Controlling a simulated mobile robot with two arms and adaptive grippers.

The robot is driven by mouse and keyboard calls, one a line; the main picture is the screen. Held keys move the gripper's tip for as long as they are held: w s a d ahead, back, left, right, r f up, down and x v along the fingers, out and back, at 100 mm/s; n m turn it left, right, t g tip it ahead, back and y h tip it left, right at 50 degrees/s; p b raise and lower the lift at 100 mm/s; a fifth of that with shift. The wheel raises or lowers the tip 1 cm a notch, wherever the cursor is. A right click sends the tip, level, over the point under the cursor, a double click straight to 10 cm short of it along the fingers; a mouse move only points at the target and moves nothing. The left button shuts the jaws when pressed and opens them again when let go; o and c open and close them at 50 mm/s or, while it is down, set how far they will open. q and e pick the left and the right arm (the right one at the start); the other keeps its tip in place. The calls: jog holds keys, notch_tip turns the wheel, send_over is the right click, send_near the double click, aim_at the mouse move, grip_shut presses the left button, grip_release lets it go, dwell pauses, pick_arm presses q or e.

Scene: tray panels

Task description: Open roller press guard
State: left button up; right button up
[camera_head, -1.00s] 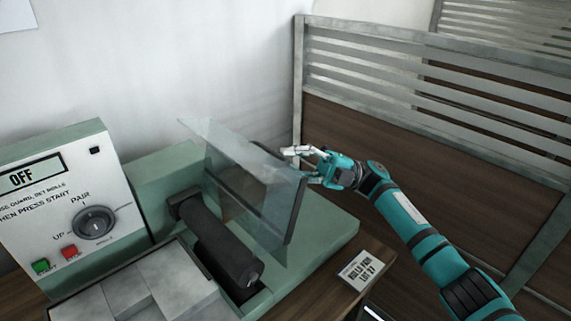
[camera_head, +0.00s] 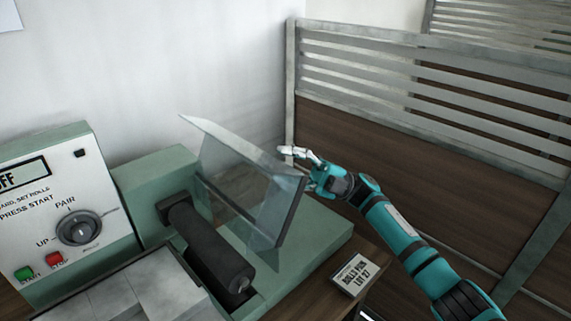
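The roller press (camera_head: 165,172) is a green machine at the left with a dark roller (camera_head: 208,248) in front. Its clear guard (camera_head: 238,175) stands tilted up above and behind the roller, which lies uncovered. My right gripper (camera_head: 290,152) is at the guard's upper right edge, its pale fingertips beside or just behind the panel. Whether it touches the guard, and whether the fingers are open or shut, I cannot tell. My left gripper is not in view.
The control panel has a knob (camera_head: 79,229), a green button (camera_head: 24,274) and a red button (camera_head: 54,259); its display ends in "FF". A small label block (camera_head: 353,273) sits on the table's right. A slatted partition (camera_head: 420,120) stands behind my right arm.

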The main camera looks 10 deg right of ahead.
jog(key=v, duration=1.2)
